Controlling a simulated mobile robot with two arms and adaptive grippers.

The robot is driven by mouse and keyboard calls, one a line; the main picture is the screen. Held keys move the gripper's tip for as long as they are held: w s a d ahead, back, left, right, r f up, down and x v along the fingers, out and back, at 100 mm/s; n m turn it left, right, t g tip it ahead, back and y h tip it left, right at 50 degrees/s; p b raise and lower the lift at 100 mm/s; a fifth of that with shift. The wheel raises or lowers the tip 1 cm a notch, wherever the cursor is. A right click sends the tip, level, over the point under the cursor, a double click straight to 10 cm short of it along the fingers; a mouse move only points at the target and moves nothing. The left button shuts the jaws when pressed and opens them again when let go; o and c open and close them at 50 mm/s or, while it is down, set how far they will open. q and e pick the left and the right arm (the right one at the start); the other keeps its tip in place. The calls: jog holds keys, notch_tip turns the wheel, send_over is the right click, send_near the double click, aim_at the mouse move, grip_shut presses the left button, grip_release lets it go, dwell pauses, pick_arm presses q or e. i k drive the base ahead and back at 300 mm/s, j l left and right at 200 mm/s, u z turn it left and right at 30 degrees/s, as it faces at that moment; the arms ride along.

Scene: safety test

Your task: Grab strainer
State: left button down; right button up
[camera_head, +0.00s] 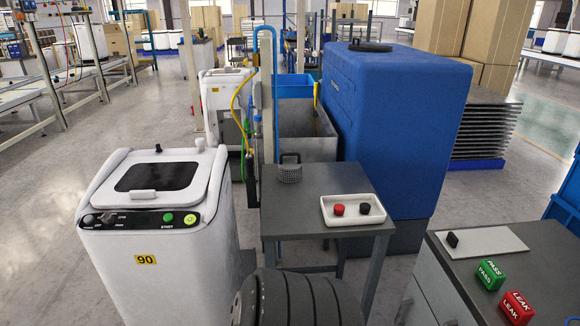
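The strainer (290,170) looks like a small dark-grey mesh basket with a dark loop handle at its top. It stands upright near the far left corner of the grey table (315,210) in the middle of the view. Nothing is touching it from above. Neither of my grippers is in view.
A white tray (371,220) with red and black knobs sits on the table's front right. A white machine (160,240) stands left, a big blue tank (400,130) behind right. Green PASS (490,274) and red LEAK (516,307) blocks rest on the right cabinet.

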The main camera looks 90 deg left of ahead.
aim_at(289, 169)
jog(key=u, duration=2.15)
